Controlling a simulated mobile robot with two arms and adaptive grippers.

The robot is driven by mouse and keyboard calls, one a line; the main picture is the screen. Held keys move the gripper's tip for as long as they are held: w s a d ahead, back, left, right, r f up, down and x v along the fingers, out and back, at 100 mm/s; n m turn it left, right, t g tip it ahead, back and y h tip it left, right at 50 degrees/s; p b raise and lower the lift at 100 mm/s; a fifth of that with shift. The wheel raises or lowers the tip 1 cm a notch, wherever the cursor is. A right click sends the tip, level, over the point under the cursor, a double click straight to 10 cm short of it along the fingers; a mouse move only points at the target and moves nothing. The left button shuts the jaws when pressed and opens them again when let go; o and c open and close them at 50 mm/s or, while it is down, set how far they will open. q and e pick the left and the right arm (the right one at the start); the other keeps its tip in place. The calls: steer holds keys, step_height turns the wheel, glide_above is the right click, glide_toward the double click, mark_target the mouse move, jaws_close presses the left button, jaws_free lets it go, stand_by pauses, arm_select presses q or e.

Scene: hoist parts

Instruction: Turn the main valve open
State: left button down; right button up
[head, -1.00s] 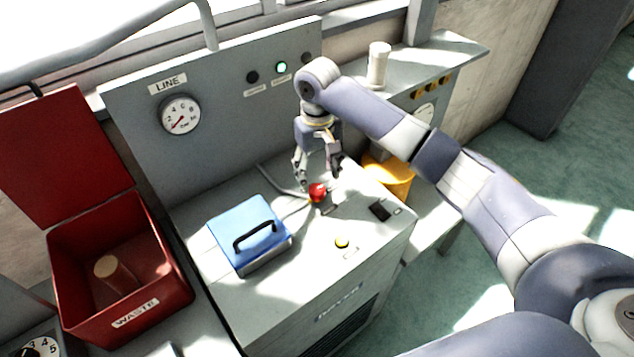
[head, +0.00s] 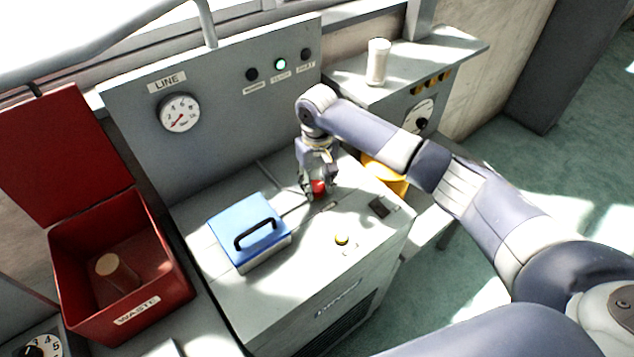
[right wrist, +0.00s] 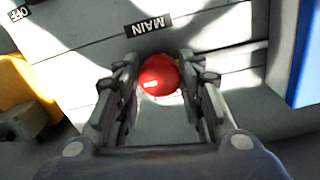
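The main valve shows as a red rounded knob (head: 318,187) on top of the grey cabinet. In the right wrist view the red knob (right wrist: 160,75) sits beside a black label reading MAIN (right wrist: 148,28). My right gripper (head: 319,190) points down over the knob. In the right wrist view its two fingers (right wrist: 159,80) are on either side of the knob, close against it, and it looks shut on it. The fingers and palm hide part of the valve below the knob. My left gripper is not in view.
A blue box with a black handle (head: 248,232) stands left of the valve. A yellow button (head: 342,239) and dark switch (head: 380,207) are nearby. The LINE gauge (head: 180,113) and a lit green lamp (head: 280,64) are behind. A red waste bin (head: 75,240) is left.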

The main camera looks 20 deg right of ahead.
steer(key=shift+r, duration=0.1)
steer(key=shift+r+n+p, duration=0.1)
steer(key=shift+n+p, duration=1.3)
steer(key=shift+n, duration=0.1)
steer(key=n+p, duration=0.2)
steer(key=n, duration=0.2)
steer(key=shift+d+n, duration=0.1)
steer(key=shift+n, duration=0.2)
steer(key=n+p, duration=0.1)
steer(key=n, duration=0.3)
steer(key=shift+n, duration=0.3)
steer(key=n, duration=0.5)
steer(key=shift+w+n, duration=0.15)
steer(key=shift+n, duration=0.15)
steer(key=o, duration=1.1)
steer(key=shift+c, duration=0.2)
